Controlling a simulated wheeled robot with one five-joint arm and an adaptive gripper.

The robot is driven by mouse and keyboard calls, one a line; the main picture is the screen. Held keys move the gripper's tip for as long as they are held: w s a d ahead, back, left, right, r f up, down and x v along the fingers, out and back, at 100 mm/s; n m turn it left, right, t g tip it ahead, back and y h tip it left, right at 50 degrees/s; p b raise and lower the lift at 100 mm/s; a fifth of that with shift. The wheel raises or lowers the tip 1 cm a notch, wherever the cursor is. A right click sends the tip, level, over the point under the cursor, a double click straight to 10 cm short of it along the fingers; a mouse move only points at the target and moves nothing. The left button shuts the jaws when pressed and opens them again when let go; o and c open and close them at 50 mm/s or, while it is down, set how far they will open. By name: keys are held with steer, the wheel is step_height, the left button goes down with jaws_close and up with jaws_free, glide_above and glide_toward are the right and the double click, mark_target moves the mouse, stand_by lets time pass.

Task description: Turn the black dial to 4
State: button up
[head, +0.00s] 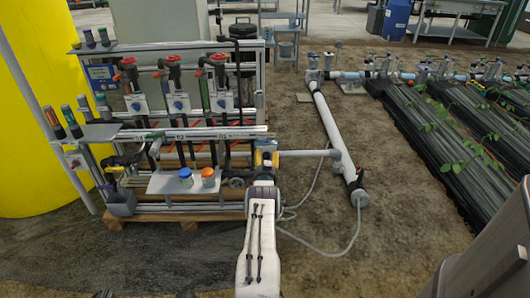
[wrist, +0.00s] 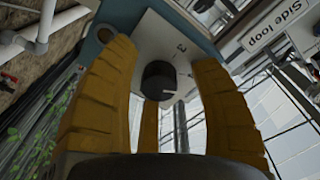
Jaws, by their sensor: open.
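The black dial (wrist: 158,80) shows in the wrist view as a round knob on a pale plate (wrist: 150,35). A small white mark is on its lower right edge. Numerals are printed on the plate, too small or turned to read surely. My gripper (wrist: 162,52) is open, its yellow fingers on both sides of the dial with gaps between them and it. In the head view my gripper (head: 266,156) is at the right end of the skid's front, and the dial is hidden there.
A label reading "Side loop" (wrist: 275,25) is at the upper right of the wrist view. White pipe (head: 330,135) and a hose lie to the right on soil.

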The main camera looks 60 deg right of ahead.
steer(key=shift+d, duration=0.1)
steer(key=shift+r, duration=0.1)
jaws_close()
steer(key=shift+b, duration=0.45)
